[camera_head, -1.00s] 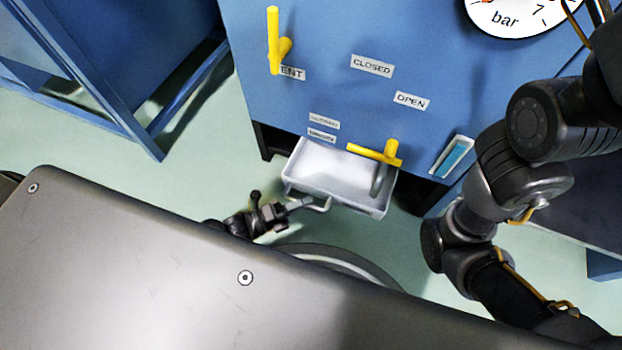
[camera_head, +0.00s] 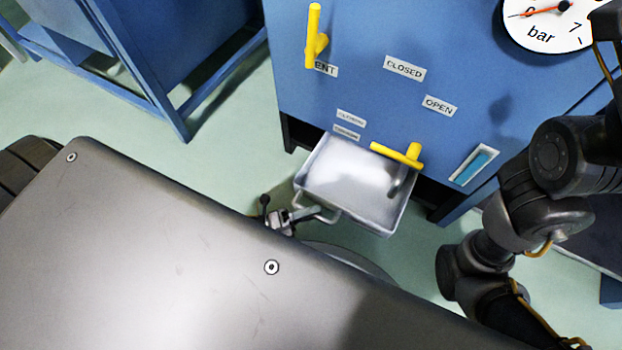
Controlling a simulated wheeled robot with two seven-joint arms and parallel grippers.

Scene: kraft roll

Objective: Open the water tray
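The water tray (camera_head: 345,185) is a grey-white metal tray that stands pulled out from under the blue cabinet (camera_head: 400,110). A bar handle (camera_head: 327,217) sits on its front, near the left corner. My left gripper (camera_head: 303,214) is at this handle, with its fingertips on or around the bar. My own grey body part hides most of the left arm. The fingers are small here, and the gap between them is hard to make out. My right arm shows at the right, but its gripper is out of view.
Two yellow levers, one upper left (camera_head: 314,38) and one lower (camera_head: 400,154), stick out from the cabinet front. The lower one overhangs the tray. A blue frame (camera_head: 150,75) stands at the left, with open floor between.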

